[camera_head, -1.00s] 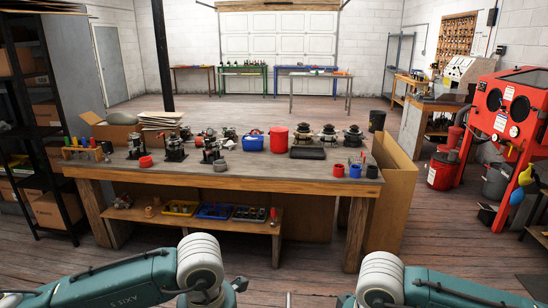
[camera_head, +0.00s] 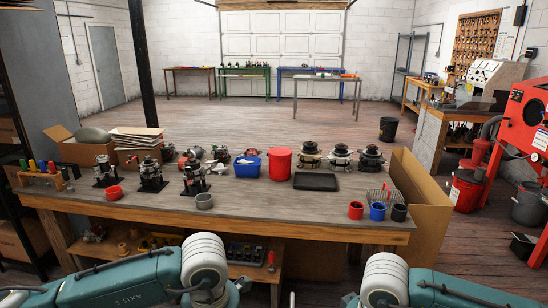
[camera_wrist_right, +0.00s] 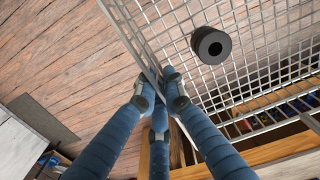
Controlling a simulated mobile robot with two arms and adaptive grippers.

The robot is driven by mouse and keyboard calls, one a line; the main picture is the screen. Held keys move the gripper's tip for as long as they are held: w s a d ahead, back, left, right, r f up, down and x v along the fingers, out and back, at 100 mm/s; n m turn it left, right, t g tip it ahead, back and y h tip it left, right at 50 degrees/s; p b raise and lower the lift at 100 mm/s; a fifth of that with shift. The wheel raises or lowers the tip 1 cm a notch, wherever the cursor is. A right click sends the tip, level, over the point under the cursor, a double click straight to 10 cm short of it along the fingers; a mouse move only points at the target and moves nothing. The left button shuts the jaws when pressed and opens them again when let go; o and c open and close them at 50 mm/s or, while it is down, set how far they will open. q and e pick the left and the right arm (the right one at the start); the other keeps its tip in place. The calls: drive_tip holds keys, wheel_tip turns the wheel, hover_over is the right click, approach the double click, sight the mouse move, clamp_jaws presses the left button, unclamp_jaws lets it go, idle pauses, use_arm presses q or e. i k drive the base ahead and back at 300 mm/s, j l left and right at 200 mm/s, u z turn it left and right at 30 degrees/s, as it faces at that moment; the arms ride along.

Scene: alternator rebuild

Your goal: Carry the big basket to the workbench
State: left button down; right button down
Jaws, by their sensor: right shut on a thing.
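A wire-mesh basket (camera_wrist_right: 265,85) fills the upper right of the right wrist view. My right gripper (camera_wrist_right: 160,82), with blue fingers, is shut on the basket's wire edge. A black round piece with a hole (camera_wrist_right: 212,45) shows against the mesh; I cannot tell whether it lies in the basket or beyond it. In the head view the workbench (camera_head: 270,207) stands ahead, with its near edge just beyond my arms. The basket cannot be made out in the head view. My left arm comes in from the left, but its gripper is out of frame.
Red, blue and black cups (camera_head: 377,211) stand near the bench's front right. A black tray (camera_head: 316,181), blue bin (camera_head: 248,167) and red bucket (camera_head: 280,164) stand further back. The front middle of the top is clear.

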sight(299, 204)
drive_tip(key=i, duration=1.4)
drive_tip(key=i+j+z, duration=0.1)
drive_tip(key=i, duration=1.35)
